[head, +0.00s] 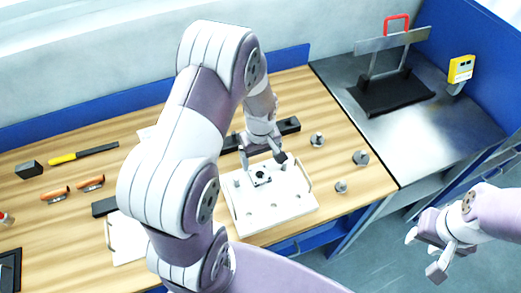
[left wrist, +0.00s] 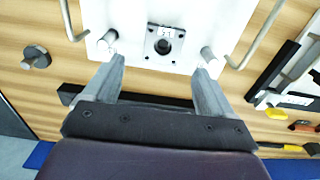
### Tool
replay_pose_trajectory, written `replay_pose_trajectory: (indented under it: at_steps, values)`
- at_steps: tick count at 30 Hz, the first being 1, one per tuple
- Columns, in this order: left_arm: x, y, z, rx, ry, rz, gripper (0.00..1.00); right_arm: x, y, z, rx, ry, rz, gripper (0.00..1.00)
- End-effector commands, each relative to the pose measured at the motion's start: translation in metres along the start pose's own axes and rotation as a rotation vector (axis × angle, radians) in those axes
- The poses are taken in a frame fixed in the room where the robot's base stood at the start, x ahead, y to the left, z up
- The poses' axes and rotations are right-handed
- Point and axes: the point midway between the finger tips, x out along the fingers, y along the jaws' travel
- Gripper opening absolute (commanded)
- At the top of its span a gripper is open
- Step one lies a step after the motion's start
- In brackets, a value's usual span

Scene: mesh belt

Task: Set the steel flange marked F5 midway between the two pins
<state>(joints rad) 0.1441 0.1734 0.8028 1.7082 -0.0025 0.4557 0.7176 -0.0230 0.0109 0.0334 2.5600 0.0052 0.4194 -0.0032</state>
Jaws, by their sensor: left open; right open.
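A square steel flange (left wrist: 163,45) with a dark round hole lies flat on a white board (left wrist: 185,10). A small label on it is too small to read surely. Two steel pins stand on the board, one at the left (left wrist: 108,40) and one at the right (left wrist: 208,56) of the flange, which lies about midway between them, apart from both. In the head view the flange (head: 262,178) is small and dark. My left gripper (left wrist: 160,72) is open and empty, its fingers apart near the pins, clear of the flange. My right gripper (head: 437,258) is open and empty, off the table's right side.
Several steel round parts (head: 318,139) stand right of the board. A black bar (head: 285,127) lies behind it. Orange-handled tools (head: 55,194) and a yellow-handled tool (head: 62,159) lie at left.

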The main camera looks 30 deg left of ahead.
Motion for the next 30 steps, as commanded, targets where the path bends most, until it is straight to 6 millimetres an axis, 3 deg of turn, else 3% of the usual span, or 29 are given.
replay_pose_trajectory:
  at_steps: [3, 10, 16, 21, 30]
  values:
    - [-0.026, 0.001, -0.001, 0.000, 0.004, 0.004, 0.85, 0.008, 0.000, 0.001, 0.000, 0.000, 0.000, 0.41]
    - [-0.060, 0.000, 0.006, 0.052, 0.006, 0.005, 0.85, 0.011, 0.000, 0.001, 0.000, 0.000, 0.000, 0.41]
    - [-0.095, -0.015, 0.065, 0.575, 0.066, 0.043, 0.85, 0.011, 0.000, 0.001, 0.000, 0.000, 0.000, 0.41]
    - [-0.103, -0.032, 0.097, 0.859, 0.106, 0.055, 0.85, 0.011, 0.000, 0.001, 0.000, 0.000, 0.000, 0.41]
    - [-0.103, -0.033, 0.099, 0.883, 0.108, 0.055, 0.85, 0.011, 0.000, 0.001, 0.000, 0.000, 0.000, 0.41]
